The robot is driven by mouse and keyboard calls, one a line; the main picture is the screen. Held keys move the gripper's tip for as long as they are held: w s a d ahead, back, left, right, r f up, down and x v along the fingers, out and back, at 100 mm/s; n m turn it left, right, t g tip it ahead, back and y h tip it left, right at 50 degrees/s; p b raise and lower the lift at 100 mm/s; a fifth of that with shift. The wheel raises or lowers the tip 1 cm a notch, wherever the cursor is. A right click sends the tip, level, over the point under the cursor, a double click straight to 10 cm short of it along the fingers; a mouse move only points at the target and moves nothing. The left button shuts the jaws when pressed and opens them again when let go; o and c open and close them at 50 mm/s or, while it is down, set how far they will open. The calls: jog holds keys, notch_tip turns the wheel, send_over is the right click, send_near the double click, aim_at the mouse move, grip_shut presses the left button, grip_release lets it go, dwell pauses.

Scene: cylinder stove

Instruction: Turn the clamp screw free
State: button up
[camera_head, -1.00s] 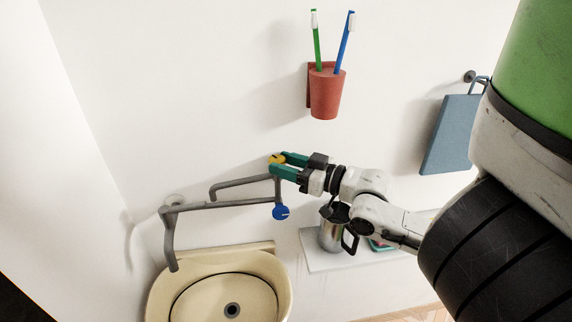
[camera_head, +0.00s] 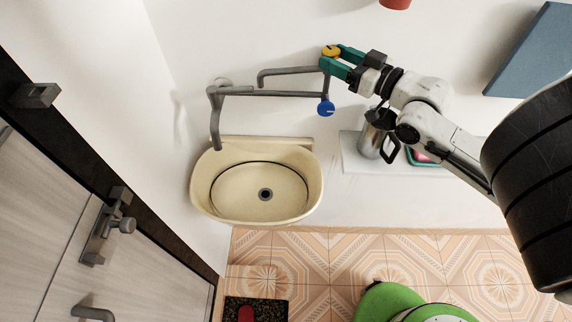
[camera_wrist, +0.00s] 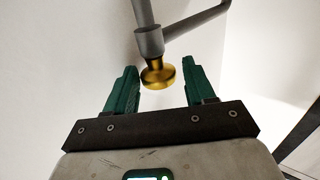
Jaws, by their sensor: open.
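A round yellow, brass-like knob (camera_head: 330,51) sits on the end of a grey pipe fixture (camera_head: 238,91) on the wall. In the wrist view the knob (camera_wrist: 158,76) hangs below a grey collar, between my fingers. My gripper (camera_head: 338,59), with green fingers, is open, with one finger on each side of the knob; it also shows in the wrist view (camera_wrist: 160,72). A blue knob (camera_head: 326,109) is on the fixture below the yellow one. I see nothing plainly recognisable as a clamp screw.
A cream sink (camera_head: 208,196) stands below the fixture. A metal jug (camera_head: 371,141) stands on a white shelf (camera_head: 356,163) below my arm. A blue panel (camera_head: 535,55) hangs on the wall at right. A door handle (camera_head: 108,225) shows at left.

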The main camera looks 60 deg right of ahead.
jog(key=shift+s+d+r+m+g+h+p, duration=0.15)
jog(key=shift+m+g+h+p, duration=0.1)
jog(key=shift+m+h, duration=0.35)
jog(key=shift+a+r+m+g+h+p, duration=0.15)
jog(key=shift+m+h+p, duration=0.15)
jog(key=shift+h, duration=0.5)
